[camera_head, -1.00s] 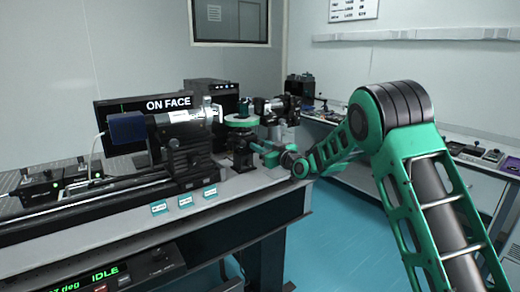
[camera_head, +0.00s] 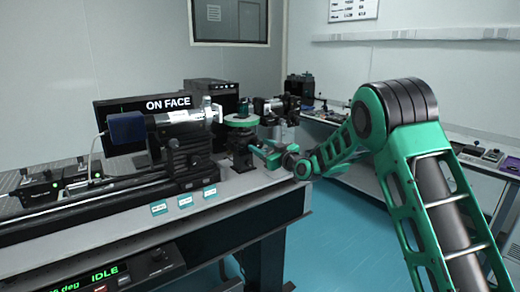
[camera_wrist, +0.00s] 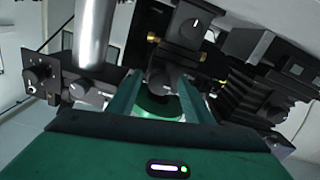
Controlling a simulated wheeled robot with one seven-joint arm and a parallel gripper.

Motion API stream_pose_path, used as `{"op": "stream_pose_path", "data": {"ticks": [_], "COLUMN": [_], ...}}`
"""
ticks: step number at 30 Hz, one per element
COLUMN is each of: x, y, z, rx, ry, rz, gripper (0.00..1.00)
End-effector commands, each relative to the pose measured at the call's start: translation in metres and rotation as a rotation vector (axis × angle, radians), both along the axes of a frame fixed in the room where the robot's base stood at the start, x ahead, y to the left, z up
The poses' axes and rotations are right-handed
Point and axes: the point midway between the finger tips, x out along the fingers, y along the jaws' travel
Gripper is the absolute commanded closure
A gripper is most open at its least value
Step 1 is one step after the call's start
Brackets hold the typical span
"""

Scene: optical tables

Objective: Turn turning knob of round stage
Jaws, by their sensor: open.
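The round stage (camera_head: 241,121) is a disc with a green rim on a dark post, standing near the front edge of the optical table. My gripper (camera_head: 256,148) is beside its post, low and to the right, in the head view. In the wrist view my gripper (camera_wrist: 163,100) is open, its two green fingers pointing away from the camera. A rounded grey knob (camera_wrist: 166,78) and part of a green ring (camera_wrist: 158,106) show between the fingers. I cannot tell whether either finger touches the knob.
A motor-like unit on a black mount (camera_head: 187,150) stands left of the stage. Another instrument (camera_head: 275,108) stands behind it to the right. Three small labels (camera_head: 185,201) lie along the table's front edge. The blue floor on the right is clear.

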Motion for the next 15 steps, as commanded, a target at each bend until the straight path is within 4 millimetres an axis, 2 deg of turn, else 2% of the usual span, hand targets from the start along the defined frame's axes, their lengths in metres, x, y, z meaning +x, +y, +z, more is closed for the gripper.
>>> {"op": "stream_pose_path", "data": {"ticks": [9,15], "x": [-0.047,-0.070], "y": [-0.035,-0.049], "z": [-0.001,-0.001], "rx": [0.000,0.001], "ry": [0.003,0.003], "rz": [-0.004,-0.001], "gripper": [0.54,0.54]}}
